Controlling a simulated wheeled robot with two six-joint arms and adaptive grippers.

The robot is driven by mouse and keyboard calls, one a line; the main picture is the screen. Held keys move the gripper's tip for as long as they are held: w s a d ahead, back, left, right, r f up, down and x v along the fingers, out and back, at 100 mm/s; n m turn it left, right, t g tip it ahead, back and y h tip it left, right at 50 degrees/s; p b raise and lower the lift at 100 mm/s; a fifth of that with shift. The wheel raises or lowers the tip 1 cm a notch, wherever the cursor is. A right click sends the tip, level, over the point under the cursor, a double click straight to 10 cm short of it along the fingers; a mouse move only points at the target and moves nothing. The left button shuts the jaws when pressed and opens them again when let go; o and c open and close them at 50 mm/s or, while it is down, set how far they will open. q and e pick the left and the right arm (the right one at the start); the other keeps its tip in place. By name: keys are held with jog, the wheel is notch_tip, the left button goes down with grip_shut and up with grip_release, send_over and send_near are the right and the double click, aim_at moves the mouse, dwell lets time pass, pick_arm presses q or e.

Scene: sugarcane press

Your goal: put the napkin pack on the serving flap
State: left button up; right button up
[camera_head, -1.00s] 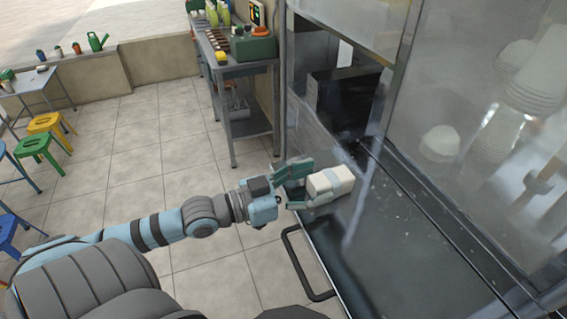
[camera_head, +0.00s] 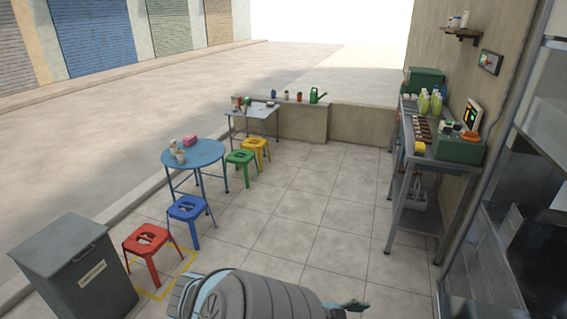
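My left gripper (camera_head: 352,305) shows only as a small teal part at the bottom edge, right of centre, beyond my grey arm links. The rest of it is cut off or hidden, so I cannot tell whether it is open or shut. The white napkin pack with a pale band, seen in the earlier frame, is not visible now. The dark serving flap is not clearly in view; only the metal and glass side of the stall shows at the right edge. My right gripper is not in view.
A metal workbench (camera_head: 398,210) with bottles and a green box stands along the right wall. A round blue table (camera_head: 205,155), coloured stools (camera_head: 187,208) and a grey bin (camera_head: 75,262) are on the left. The tiled floor (camera_head: 305,215) between is clear.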

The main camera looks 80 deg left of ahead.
pick_arm(q)
jog(key=s+d+f+n+g+y, duration=0.15)
jog(key=s+f+g, duration=0.25)
jog(key=s+f, duration=0.45)
jog(key=s+d+f+n+g+y, duration=0.1)
jog(key=s+d+f+g, duration=0.15)
jog(key=s+f, duration=0.65)
jog(key=s+d+f+g+h, duration=0.1)
jog(key=s+d+f+g, duration=0.4)
jog(key=s+d+f, duration=0.3)
jog(key=d+f, duration=0.2)
jog(key=d, duration=0.1)
jog(key=shift+s+f+h, duration=0.15)
jog(key=shift+s+h, duration=0.05)
jog(key=shift+h, duration=0.15)
